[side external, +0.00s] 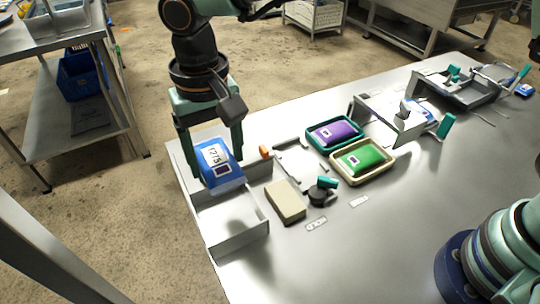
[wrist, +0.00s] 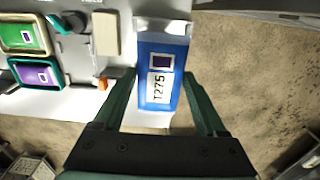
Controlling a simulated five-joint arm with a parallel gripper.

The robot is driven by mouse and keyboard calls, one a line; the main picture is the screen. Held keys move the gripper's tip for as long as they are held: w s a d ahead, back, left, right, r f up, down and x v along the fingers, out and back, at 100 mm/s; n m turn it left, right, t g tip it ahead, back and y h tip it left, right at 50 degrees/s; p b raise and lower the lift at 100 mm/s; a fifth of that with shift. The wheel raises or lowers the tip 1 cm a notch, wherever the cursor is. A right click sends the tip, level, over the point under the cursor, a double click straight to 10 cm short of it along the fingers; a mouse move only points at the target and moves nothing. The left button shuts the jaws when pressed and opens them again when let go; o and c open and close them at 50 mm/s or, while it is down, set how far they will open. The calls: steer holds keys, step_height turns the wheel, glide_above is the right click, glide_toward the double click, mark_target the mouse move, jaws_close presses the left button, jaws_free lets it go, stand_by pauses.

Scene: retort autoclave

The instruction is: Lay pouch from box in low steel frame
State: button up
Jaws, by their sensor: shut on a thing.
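A blue pouch (side external: 222,173) with a white "T275" label is between the fingers of my gripper (side external: 214,160), which is shut on its sides. The pouch is tilted in the side view and is over the far part of the open pale box (side external: 240,243); I cannot tell how far it is clear of the box floor. The near part of the box looks empty. In the wrist view the pouch (wrist: 157,104) lies between both fingers and hides most of the box. Low grey bracket-like pieces (side external: 291,158) lie right of the box; I cannot tell whether they form the steel frame.
A beige block (side external: 286,202) and a black knob with a teal handle (side external: 319,193) are right of the box. Beyond are a teal tray (side external: 311,144) with a purple pouch and a cream tray (side external: 338,176) with a green pouch. Steel fixtures (side external: 385,117) stand farther right.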

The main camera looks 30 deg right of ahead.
mark_target(217, 159)
step_height(217, 159, up, 4)
steer(key=shift+f, duration=0.2)
steer(key=d, duration=0.1)
steer(key=w, duration=0.1)
steer(key=d, duration=0.1)
steer(key=shift+w+d+r, duration=0.25)
steer(key=shift+d+r, duration=0.1)
steer(key=shift+r, duration=0.05)
steer(key=w+d, duration=0.2)
steer(key=d, duration=0.7)
steer(key=w+d, duration=0.3)
steer(key=d, duration=0.7)
steer(key=f, duration=1.9)
steer(key=shift+s+a+f, duration=0.1)
steer(key=shift+s+f, duration=0.1)
steer(key=shift+s, duration=0.05)
steer(key=shift+f, duration=0.2)
steer(key=o, duration=1.4)
steer(key=shift+r, duration=0.1)
